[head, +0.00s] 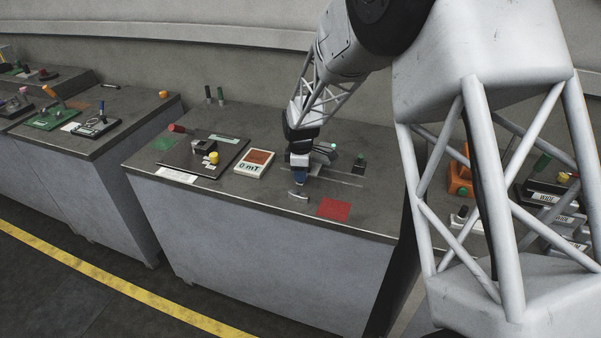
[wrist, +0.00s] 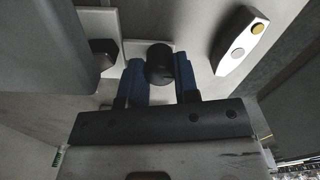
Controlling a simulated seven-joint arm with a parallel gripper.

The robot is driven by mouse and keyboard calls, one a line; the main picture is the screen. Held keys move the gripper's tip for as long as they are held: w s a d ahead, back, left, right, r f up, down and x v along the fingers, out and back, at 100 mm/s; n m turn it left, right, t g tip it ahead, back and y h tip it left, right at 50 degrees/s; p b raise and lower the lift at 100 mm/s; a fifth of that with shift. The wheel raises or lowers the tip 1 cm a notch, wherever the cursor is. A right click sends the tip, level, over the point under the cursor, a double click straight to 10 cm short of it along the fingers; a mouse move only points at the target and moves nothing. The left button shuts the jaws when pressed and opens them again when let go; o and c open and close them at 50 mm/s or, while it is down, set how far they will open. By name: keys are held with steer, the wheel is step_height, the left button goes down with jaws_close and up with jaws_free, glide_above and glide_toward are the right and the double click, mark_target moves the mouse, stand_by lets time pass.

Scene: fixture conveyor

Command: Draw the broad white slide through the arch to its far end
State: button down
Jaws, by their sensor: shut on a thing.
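In the wrist view, a black knob (wrist: 160,64) stands on a broad white plate (wrist: 134,47), which looks like the slide. The blue fingers of my gripper (wrist: 162,80) are on either side of the knob, shut on it. In the head view my gripper (head: 299,176) points down at the bench, beside thin track lines (head: 340,178). A small pale piece (head: 298,196) shows just in front of the fingers. A dark block (wrist: 103,56) is close to the left finger in the wrist view. I cannot clearly make out the arch or the slide's far end.
A white-sided piece with yellow and white buttons (wrist: 240,40) lies right of the fingers. A meter (head: 254,164) and a dark board (head: 190,160) stand left of my gripper. A red patch (head: 334,209) lies right, near the front edge. A green-topped dark block (head: 359,162) stands behind.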

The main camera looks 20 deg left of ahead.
steer(key=shift+d, duration=0.1)
steer(key=d, duration=1.4)
steer(key=c, duration=1.1)
jaws_free()
steer(key=shift+c, duration=0.2)
steer(key=shift+r, duration=0.15)
step_height(320, 180, up, 8)
steer(key=shift+f, duration=0.2)
steer(key=shift+d, duration=0.1)
